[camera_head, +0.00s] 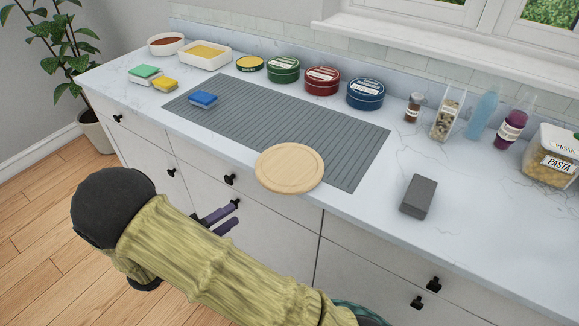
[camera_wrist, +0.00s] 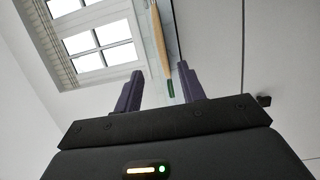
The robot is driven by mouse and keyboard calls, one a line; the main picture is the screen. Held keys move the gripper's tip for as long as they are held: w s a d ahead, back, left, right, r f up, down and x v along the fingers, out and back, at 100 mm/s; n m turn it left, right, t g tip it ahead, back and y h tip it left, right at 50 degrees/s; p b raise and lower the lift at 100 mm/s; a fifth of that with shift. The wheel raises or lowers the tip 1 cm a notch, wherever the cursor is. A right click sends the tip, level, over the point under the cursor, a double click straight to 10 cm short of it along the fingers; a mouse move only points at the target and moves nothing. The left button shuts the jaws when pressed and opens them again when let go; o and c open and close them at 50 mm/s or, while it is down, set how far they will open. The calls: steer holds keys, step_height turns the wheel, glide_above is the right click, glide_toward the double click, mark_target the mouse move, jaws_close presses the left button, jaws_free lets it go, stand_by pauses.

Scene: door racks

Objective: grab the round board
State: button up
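The round board (camera_head: 289,167) is a flat pale wooden disc. It lies at the front edge of the counter, partly over the grey ribbed mat, and its near rim reaches the counter's edge. In the wrist view the board (camera_wrist: 160,40) shows nearly edge-on as a thin tan strip, beyond the fingers and between their lines. My gripper (camera_head: 219,217) is in front of the drawers, below and left of the board, not touching it. In the wrist view the two purple fingers of my gripper (camera_wrist: 160,86) stand apart with nothing between them.
The grey ribbed mat (camera_head: 235,112) carries a blue sponge (camera_head: 203,99). A dark grey block (camera_head: 418,197) lies right of the board. Tins, including a red one (camera_head: 322,81), and jars line the back. Drawer handles (camera_head: 229,180) stick out near my gripper.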

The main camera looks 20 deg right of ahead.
mark_target(270, 189)
steer(key=x, duration=0.9)
steer(key=shift+w+d, duration=0.1)
steer(key=x, duration=0.5)
steer(key=shift+w+d+p, duration=0.1)
steer(key=shift+w+p, duration=0.05)
steer(key=shift+p, duration=0.25)
steer(key=shift+c, duration=0.4)
jaws_close()
